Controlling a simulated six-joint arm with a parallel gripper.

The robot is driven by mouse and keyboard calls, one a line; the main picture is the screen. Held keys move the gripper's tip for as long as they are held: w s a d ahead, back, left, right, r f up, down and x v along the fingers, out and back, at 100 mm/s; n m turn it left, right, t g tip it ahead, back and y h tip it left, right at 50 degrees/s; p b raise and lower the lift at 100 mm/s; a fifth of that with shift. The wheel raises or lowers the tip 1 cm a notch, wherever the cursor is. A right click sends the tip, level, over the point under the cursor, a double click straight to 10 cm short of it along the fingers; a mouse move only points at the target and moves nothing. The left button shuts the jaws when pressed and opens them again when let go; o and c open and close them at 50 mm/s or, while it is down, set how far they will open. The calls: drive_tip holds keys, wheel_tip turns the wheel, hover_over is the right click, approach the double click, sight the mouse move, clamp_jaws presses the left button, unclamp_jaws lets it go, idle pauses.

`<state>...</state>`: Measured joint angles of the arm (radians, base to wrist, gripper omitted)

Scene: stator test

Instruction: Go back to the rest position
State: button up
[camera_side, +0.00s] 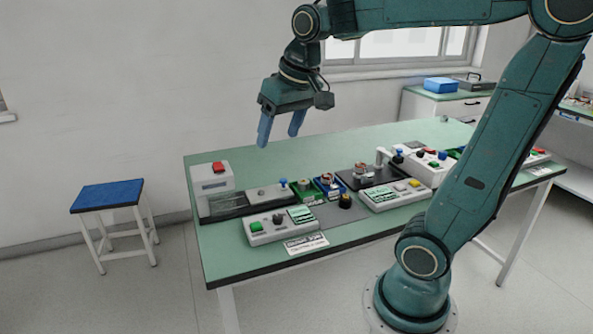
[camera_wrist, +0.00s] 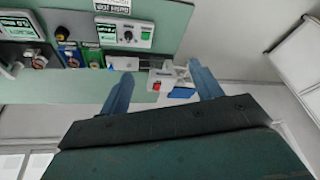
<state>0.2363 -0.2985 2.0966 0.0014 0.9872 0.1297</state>
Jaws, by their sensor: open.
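My gripper (camera_side: 281,130) is raised in the air above the back edge of the green-topped table (camera_side: 250,162) in the side view. Its two blue fingers are apart, with nothing between them. In the wrist view my gripper (camera_wrist: 160,92) also shows its fingers spread wide and empty. It touches nothing on the table. The table holds a grey press-like unit with a red top (camera_side: 212,178) at the left, and green (camera_side: 303,186) and blue (camera_side: 329,187) trays with small parts in the middle.
Control boxes with coloured buttons (camera_side: 268,228) stand along the table's front, with another (camera_side: 395,195) further right. A black plate (camera_side: 367,177) holds a stator-like part. A blue-topped stool (camera_side: 108,194) stands at the left. The air around my gripper is clear.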

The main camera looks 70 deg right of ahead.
drive_tip(key=s+a+f+n+t, duration=0.1)
drive_tip(key=s+a+f+n, duration=0.1)
drive_tip(key=s, duration=0.3)
drive_tip(key=s+a+f+n+y, duration=0.1)
drive_tip(key=s+a+f+n, duration=0.1)
drive_tip(key=s+a, duration=0.3)
drive_tip(key=shift+s+f+t, duration=0.25)
drive_tip(key=shift+s+t, duration=0.15)
drive_tip(key=shift+s, duration=0.35)
